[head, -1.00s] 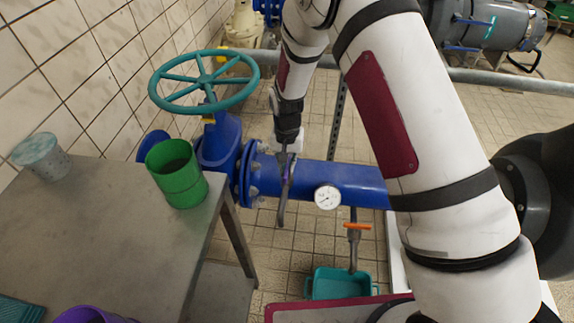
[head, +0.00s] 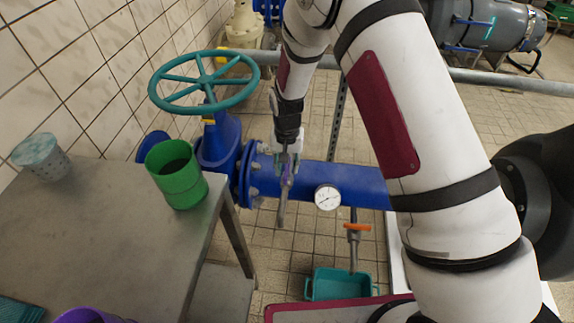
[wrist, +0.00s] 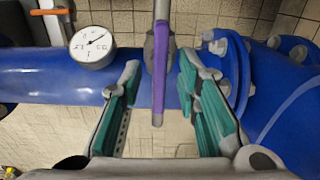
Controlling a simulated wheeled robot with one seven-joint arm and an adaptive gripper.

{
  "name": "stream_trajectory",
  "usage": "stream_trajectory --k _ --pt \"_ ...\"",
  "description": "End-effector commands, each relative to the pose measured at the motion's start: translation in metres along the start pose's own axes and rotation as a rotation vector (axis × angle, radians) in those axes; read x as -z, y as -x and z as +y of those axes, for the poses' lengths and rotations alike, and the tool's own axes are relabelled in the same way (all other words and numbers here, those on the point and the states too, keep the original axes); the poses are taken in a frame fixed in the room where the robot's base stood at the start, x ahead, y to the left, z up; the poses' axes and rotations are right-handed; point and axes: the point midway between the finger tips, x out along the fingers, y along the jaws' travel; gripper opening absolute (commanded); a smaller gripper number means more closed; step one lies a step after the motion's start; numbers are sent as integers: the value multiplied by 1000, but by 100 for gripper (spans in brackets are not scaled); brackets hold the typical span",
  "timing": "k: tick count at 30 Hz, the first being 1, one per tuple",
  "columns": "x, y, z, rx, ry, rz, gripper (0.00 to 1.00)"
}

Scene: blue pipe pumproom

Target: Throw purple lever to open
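The purple lever (wrist: 159,70) is a narrow handle on a grey valve stem over the blue pipe (wrist: 50,80). In the wrist view it points towards me and lies in the gap between my fingers. My gripper (wrist: 158,74) is open, with one teal-padded finger on each side of the lever and gaps visible on both sides. In the head view my gripper (head: 286,163) is above the blue pipe (head: 350,183), and only a small part of the purple lever (head: 286,173) shows between the fingers.
A pressure gauge (head: 327,197) and an orange-handled tap (head: 357,227) sit right of the lever, above a teal tub (head: 341,285). A blue flange and a teal handwheel (head: 204,81) are to the left. A table (head: 110,235) holds a green cup (head: 177,175).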

Motion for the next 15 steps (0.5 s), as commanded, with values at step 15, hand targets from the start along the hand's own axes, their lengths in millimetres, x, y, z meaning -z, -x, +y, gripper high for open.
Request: stream_trajectory --k 15 --pt "1 83 -1 2 1 5 30"
